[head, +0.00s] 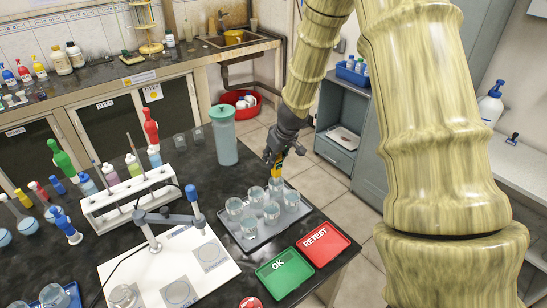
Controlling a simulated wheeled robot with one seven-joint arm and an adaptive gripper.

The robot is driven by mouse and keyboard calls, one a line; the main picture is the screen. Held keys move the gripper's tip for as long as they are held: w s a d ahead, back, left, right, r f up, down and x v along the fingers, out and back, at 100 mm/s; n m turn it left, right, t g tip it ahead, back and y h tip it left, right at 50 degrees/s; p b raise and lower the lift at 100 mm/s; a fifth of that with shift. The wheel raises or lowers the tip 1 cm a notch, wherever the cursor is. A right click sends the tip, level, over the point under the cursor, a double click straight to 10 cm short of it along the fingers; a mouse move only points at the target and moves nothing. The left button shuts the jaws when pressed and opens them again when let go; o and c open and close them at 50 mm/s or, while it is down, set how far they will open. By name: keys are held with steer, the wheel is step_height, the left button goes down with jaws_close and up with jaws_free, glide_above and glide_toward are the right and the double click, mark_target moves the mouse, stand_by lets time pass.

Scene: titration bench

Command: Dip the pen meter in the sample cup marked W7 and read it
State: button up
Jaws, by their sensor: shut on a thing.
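My gripper (283,155) is shut on the yellow pen meter (278,169) and holds it pointing down at the back of the cup tray. The meter's lower end is over or in the rearmost clear cup (276,188); I cannot tell which. Several similar clear sample cups, such as the front one (250,228), stand on a dark tray (268,240). The cup marks are too small to read, so I cannot tell which is W7. The meter's display is not readable here.
A green OK tray (284,273) and a red RETEST tray (323,244) lie in front of the cups. A teal-lidded jug (224,138) stands behind left. A white rack (130,200) and a white stand base (165,268) occupy the left of the black bench.

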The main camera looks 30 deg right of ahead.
steer(key=shift+f+b, duration=1.5)
steer(key=shift+f, duration=0.3)
stand_by(2.5)
steer(key=shift+r+p, duration=2.4)
steer(key=shift+r, duration=0.6)
steer(key=shift+r+p, duration=1.45)
steer(key=shift+r, duration=0.45)
